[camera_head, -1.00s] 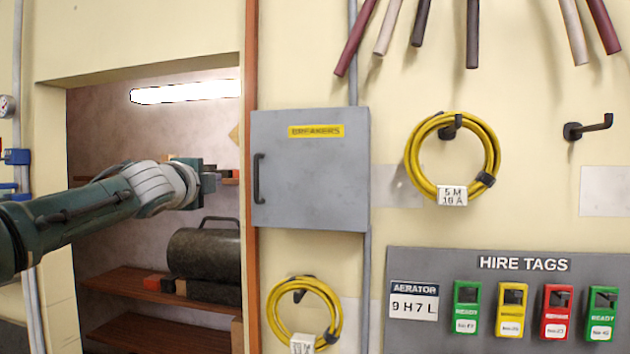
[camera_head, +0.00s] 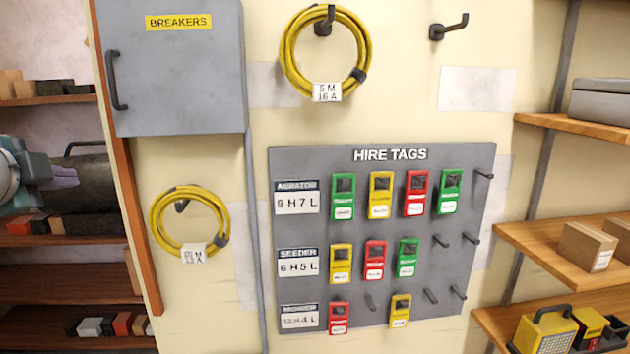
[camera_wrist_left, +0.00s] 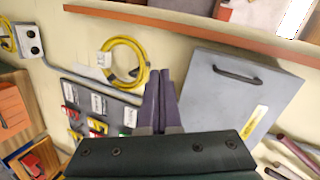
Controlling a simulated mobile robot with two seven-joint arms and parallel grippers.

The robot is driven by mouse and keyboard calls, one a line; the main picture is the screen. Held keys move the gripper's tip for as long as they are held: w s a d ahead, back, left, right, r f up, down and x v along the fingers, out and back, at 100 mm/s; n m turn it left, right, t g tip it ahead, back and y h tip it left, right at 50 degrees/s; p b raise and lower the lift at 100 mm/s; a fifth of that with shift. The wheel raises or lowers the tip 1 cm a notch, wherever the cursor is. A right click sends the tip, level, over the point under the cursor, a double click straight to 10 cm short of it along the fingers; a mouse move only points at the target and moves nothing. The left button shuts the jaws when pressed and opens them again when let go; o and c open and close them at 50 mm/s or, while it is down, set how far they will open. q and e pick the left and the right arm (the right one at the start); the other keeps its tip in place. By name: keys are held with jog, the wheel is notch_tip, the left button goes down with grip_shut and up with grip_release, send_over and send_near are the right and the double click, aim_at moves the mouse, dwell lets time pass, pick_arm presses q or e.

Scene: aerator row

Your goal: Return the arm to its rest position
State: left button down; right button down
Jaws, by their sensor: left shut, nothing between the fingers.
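My left gripper (camera_head: 62,178) is at the left edge of the head view, in front of the shelf recess, with most of the arm out of the picture. In the left wrist view its two dark fingers (camera_wrist_left: 158,98) lie side by side, shut and empty. They point toward the wall between a yellow cable coil (camera_wrist_left: 124,62) and the grey breaker box (camera_wrist_left: 240,90), and I see no contact with either. My right gripper is in neither view.
The breaker box (camera_head: 175,75) and two yellow coils (camera_head: 286,50) (camera_head: 157,215) are on the wall. A grey HIRE TAGS board (camera_head: 455,270) holds coloured tags on pegs. An empty hook (camera_head: 450,28) projects above it. Wooden shelves (camera_head: 560,258) stand at right.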

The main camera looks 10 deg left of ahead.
pick_arm(q)
jog(key=s+d+f+n+g+h+p, duration=0.2)
jog(key=s+d+f, duration=0.3)
jog(key=s+d, duration=0.25)
jog(key=s+d+f+n+g+h+p, duration=0.1)
jog(key=s+d+f+n+g+p, duration=0.2)
jog(key=s+d, duration=0.4)
jog(key=s+d+n+g+h, duration=0.1)
jog(key=s+d+n+g, duration=0.1)
jog(key=s+d, duration=0.3)
jog(key=s+d+n+g+h+p, duration=0.1)
jog(key=s+d, duration=0.4)
jog(key=s, duration=0.5)
jog(key=shift+n+g+h, duration=0.3)
jog(key=shift+n+g, duration=0.1)
jog(key=shift+g, duration=0.4)
